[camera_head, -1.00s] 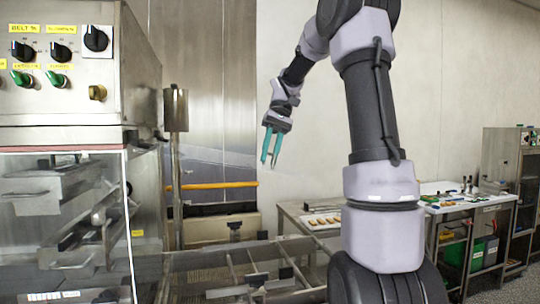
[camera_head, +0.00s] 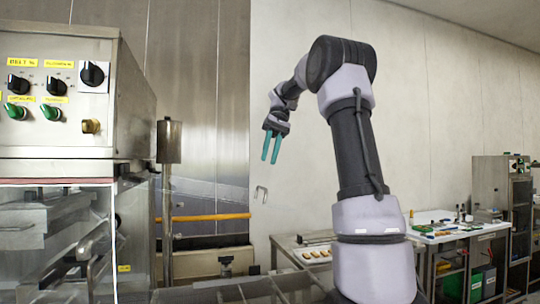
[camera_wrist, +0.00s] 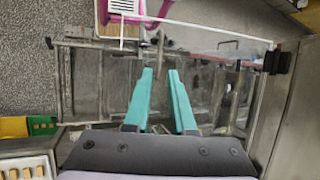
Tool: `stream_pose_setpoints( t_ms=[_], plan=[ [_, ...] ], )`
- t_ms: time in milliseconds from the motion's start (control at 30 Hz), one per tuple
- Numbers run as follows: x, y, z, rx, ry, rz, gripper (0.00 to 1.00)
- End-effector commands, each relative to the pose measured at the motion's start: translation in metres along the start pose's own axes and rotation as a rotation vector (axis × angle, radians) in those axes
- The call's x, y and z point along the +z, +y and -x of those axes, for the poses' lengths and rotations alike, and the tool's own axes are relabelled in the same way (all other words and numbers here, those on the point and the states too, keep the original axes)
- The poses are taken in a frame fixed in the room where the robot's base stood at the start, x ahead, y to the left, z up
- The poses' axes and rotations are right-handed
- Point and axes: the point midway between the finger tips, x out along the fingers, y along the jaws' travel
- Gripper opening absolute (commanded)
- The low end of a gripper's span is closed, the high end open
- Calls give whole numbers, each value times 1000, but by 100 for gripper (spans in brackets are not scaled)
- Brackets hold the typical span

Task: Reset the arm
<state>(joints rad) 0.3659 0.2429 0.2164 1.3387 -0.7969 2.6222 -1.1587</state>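My gripper (camera_head: 271,160) hangs in the air in front of the pale wall, right of the steel machine, with its two teal fingers pointing down. In the wrist view the fingertips (camera_wrist: 160,71) stand apart with nothing between them, so it is open and empty.
The machine's control box (camera_head: 60,95) with knobs fills the left, above a clear-fronted housing. A metal post (camera_head: 168,150) and orange bar (camera_head: 205,217) stand left of my gripper. A low bench (camera_head: 290,243) and a cluttered worktable (camera_head: 478,227) are at the right.

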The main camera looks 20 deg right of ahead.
Motion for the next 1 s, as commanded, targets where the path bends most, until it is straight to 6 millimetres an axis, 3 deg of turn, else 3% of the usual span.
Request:
stream_pose_setpoints(
  t_ms=[400, 567, 800, 1000],
  plan=[
    [0, 0, 0, 1, 1, 0, 24],
    [16, -4, -9, 52, 27, 5, 24],
    [72, -11, -61, 216, 222, -1, 24],
    [105, -10, -114, 242, 495, -37, 24]
  ],
)
